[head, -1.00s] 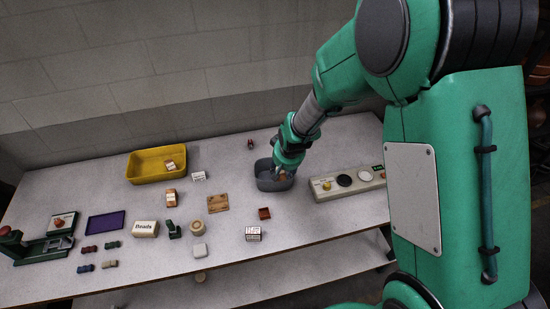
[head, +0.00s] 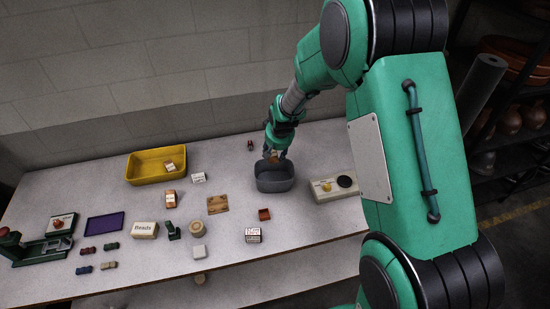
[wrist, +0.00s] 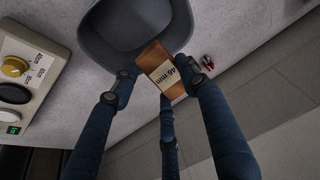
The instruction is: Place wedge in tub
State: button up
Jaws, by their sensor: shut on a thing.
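The wedge (wrist: 165,73) is a brown block with a pale label reading "46 mm". My gripper (wrist: 158,78) is shut on it, with blue-grey fingers around it. In the head view the wedge (head: 274,158) shows small and brown below my gripper (head: 275,154). The tub (head: 275,185) is a grey open container on the table. The wedge is held at the tub's back edge, seemingly a little above it. In the wrist view the tub (wrist: 112,45) is at the top, and the wedge overlaps its rim. I cannot tell whether they touch.
A control box (head: 333,187) with a yellow knob stands right of the tub. A yellow bin (head: 137,181), small boxes, a brown board (head: 217,204) and a purple tray (head: 104,222) lie left. A small red-and-black item (head: 250,145) is behind. The wall borders the table's back.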

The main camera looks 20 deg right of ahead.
aim_at(275, 156)
jog(key=shift+f, duration=1.7)
jog(key=shift+f+b, duration=0.25)
jog(key=shift+b, duration=0.1)
jog(key=o, duration=1.3)
jog(key=shift+c, duration=0.2)
jog(key=shift+r, duration=0.2)
jog(key=shift+s+r, duration=0.1)
jog(key=shift+r, duration=0.35)
jog(key=p+v, duration=0.1)
jog(key=v, duration=1)
jog(key=shift+s+r, duration=0.1)
jog(key=shift+r, duration=0.05)
